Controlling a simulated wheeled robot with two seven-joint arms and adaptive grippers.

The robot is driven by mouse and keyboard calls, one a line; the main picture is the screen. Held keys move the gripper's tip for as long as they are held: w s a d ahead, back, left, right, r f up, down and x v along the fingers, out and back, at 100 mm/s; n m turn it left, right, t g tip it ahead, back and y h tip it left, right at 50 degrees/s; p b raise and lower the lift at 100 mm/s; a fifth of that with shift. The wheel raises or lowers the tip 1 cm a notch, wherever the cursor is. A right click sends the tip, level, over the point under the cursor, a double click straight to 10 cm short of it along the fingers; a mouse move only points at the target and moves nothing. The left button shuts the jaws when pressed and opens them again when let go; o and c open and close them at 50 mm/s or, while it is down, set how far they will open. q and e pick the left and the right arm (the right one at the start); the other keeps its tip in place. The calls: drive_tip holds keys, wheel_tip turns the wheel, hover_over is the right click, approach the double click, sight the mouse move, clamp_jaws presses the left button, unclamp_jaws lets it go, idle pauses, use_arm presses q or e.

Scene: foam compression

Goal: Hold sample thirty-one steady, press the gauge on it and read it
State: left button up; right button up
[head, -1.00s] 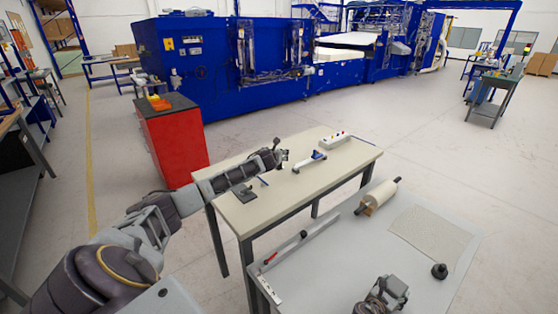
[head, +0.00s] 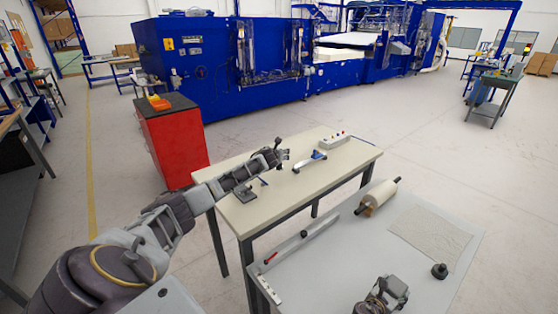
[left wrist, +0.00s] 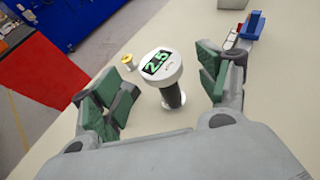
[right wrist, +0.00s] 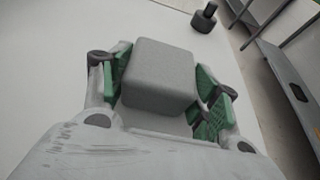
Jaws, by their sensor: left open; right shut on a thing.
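The gauge (left wrist: 161,66) has a round white head with green digits that look like 2.5, a dark handle and a white foot. It stands upright on the beige table (left wrist: 230,120). My left gripper (left wrist: 165,80) is open, with its green-padded fingers on either side of the gauge and gaps showing. In the head view the left gripper (head: 283,154) is over the beige table. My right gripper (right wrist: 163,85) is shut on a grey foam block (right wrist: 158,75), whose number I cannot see. In the head view the right gripper (head: 390,293) is low over the pale front table.
A blue-and-white tool (head: 310,161) and white power strip (head: 334,140) lie on the beige table. The front table holds a roll (head: 378,196), a flat sheet (head: 430,240), a ruler (head: 302,242) and a black knob-like weight (head: 439,271).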

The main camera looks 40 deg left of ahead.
use_arm(q)
drive_tip(key=shift+w, duration=0.15)
drive_tip(key=shift+x, duration=2.45)
drive_tip(key=shift+a, duration=0.1)
drive_tip(key=c, duration=1.5)
drive_tip(key=shift+o, duration=0.2)
drive_tip(key=shift+r, duration=0.1)
drive_tip(key=shift+r, duration=4.95)
